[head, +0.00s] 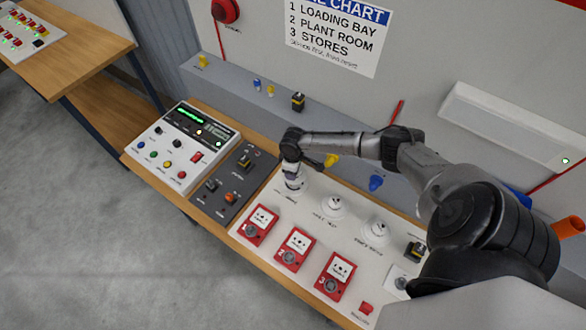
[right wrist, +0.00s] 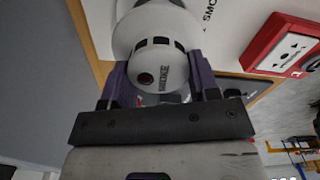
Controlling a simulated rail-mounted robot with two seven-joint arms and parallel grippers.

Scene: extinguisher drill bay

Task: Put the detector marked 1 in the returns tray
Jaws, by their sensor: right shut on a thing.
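A white round smoke detector (head: 293,184) is at the left end of the row on the white panel, below my right gripper (head: 291,168). In the right wrist view my right gripper (right wrist: 158,88) is shut on this detector (right wrist: 160,62), with one finger on each side. Two similar detectors, a middle one (head: 331,205) and a right one (head: 375,231), sit on the panel. I cannot make out a returns tray. My left gripper is not in view.
Red call points (head: 297,247) line the panel's front. A control box (head: 181,145) with lit buttons and a dark switch plate (head: 233,181) lie to the left. A wall chart (head: 337,30) hangs behind. Another wooden bench (head: 75,42) stands at the far left.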

